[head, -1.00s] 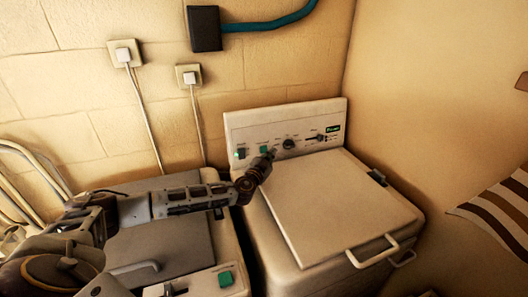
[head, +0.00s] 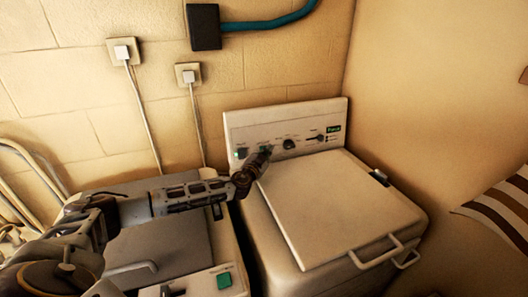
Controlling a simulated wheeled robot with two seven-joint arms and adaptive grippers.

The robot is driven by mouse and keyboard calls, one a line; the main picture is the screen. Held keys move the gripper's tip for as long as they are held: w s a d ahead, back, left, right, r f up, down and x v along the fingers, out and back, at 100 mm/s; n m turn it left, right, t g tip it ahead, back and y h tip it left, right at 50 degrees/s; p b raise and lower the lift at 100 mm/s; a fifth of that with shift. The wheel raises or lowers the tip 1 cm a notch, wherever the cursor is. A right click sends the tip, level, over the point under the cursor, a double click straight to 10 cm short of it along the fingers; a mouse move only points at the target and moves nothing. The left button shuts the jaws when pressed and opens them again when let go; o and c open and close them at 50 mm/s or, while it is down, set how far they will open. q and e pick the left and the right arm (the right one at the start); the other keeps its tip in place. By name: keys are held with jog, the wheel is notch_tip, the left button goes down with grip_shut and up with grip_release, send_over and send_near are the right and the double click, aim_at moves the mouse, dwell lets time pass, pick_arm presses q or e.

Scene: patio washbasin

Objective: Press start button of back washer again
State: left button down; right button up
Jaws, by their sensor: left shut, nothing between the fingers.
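The back washer (head: 340,210) stands in the corner with its lid shut and a control panel (head: 308,120) upright at its rear. The panel has a green button at its left end (head: 241,152), a dark knob (head: 289,144), a slider and a small green display (head: 334,128). My left gripper (head: 266,152) is shut and empty, with its tip at the panel just left of the knob. It covers most of a second green button; I cannot tell whether it touches it. My right gripper is not in view.
A front washer (head: 160,235) with a grey lid stands at the left under my left arm, its green button (head: 224,280) at the bottom. Wall sockets with cords (head: 124,52) are behind. A striped cloth (head: 495,215) is at the right.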

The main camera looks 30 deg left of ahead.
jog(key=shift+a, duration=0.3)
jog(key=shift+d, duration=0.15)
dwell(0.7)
pick_arm(q)
jog(key=shift+w+a+f+b, duration=0.15)
jog(key=shift+w+a+b, duration=0.05)
jog(key=shift+b, duration=0.25)
jog(key=shift+w+a, duration=0.1)
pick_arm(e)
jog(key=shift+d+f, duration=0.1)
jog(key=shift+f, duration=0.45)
pick_arm(q)
jog(key=shift+w+a+b, duration=0.1)
jog(key=shift+a+b, duration=0.05)
jog(key=shift+b, duration=0.15)
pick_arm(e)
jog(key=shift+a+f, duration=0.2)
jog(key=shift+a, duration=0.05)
